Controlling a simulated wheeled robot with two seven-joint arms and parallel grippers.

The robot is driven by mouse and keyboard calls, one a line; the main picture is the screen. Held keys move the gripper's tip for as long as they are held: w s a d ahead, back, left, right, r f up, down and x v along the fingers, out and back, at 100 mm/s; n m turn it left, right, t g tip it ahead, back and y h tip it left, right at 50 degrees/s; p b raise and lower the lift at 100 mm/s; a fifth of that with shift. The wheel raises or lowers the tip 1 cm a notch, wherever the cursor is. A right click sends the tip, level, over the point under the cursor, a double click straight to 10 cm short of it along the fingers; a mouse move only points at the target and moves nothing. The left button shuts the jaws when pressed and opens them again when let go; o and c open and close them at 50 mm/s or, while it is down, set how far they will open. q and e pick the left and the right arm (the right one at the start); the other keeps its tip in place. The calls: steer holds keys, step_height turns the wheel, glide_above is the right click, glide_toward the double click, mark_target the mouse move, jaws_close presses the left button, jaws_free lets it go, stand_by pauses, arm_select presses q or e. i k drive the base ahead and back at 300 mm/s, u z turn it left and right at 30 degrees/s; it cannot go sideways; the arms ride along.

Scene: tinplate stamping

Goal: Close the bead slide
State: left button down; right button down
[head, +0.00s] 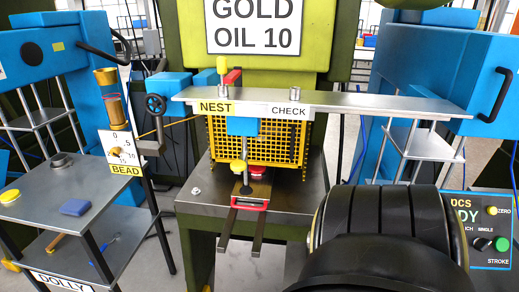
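A yellow BEAD label (126,170) sits at the left, under a white scale plate (121,148) with numbers and an orange-brown pointer mark. Above the plate is an amber and red cylinder (110,96). A grey block (151,146) with a dark handwheel (156,104) above it stands just right of the scale. I cannot tell which part here is the slide, or whether it is open or shut. Neither of my grippers can be made out. A large black ribbed shape (380,225) at the lower right looks like part of my own arm and hides what is behind it.
A grey shelf (270,100) marked NEST and CHECK spans the middle, before a yellow mesh guard (275,145). A red handle (249,204) lies across two dark rails below. A blue block (75,207) rests on the left table. A control panel (488,232) stands at right.

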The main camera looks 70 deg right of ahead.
mark_target(262, 185)
steer(key=z, duration=1)
steer(key=i, duration=0.85)
steer(key=z, duration=0.95)
